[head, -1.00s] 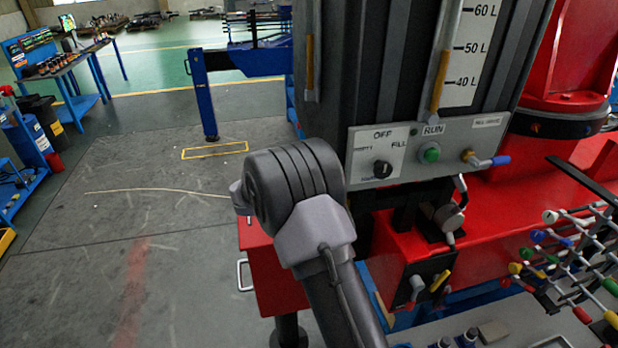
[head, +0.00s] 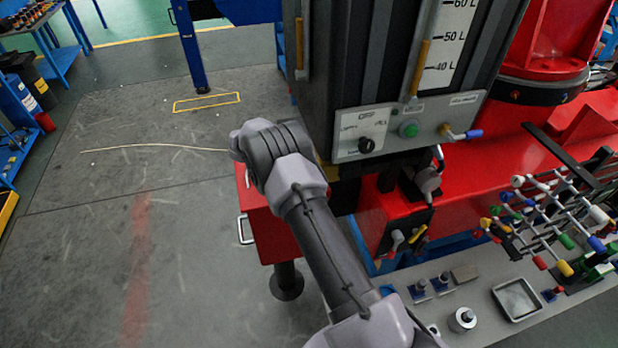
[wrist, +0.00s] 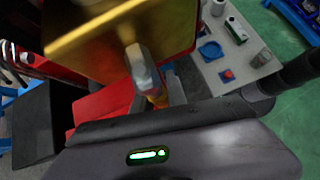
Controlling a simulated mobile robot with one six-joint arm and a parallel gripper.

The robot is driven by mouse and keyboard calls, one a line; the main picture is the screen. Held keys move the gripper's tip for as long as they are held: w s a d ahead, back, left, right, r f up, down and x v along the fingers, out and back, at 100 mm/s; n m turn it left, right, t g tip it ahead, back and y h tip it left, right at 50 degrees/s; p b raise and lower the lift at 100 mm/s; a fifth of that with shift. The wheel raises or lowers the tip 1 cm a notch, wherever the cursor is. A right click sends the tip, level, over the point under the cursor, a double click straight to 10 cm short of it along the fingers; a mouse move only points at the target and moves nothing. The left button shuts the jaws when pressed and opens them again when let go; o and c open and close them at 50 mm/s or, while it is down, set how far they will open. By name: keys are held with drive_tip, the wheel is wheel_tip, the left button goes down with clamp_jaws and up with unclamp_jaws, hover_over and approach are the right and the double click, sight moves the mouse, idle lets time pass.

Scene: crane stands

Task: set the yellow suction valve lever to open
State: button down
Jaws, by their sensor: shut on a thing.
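In the wrist view a pale metal pipe (wrist: 140,68) comes down from the gold-coloured underside (wrist: 120,35) of a box. A small orange-yellow piece, which looks like the yellow suction valve lever (wrist: 157,99), lies at its lower end. My gripper (wrist: 158,90) has its two fingers on either side of this piece and is shut on it. The fingers and pipe hide much of it, so its open or closed setting cannot be told. In the head view my arm and the tank hide my gripper and this lever.
The dark tank (head: 345,85) with its control panel (head: 405,132) stands above the red machine body (head: 470,190). Another yellow lever (head: 418,234) sits on a black plate. A rack of coloured-knob levers (head: 560,215) and a tray (head: 517,299) are at the right.

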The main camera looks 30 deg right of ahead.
drive_tip(key=shift+s+r+g, duration=0.1)
drive_tip(key=shift+r+g, duration=0.1)
drive_tip(key=shift+g, duration=0.1)
idle(0.4)
drive_tip(key=c, duration=1.3)
unclamp_jaws()
drive_tip(key=shift+s+f, duration=0.1)
drive_tip(key=shift+s, duration=0.1)
drive_tip(key=shift+w, duration=0.1)
drive_tip(key=p+v, duration=0.1)
drive_tip(key=v, duration=1.6)
drive_tip(key=shift+r, duration=0.2)
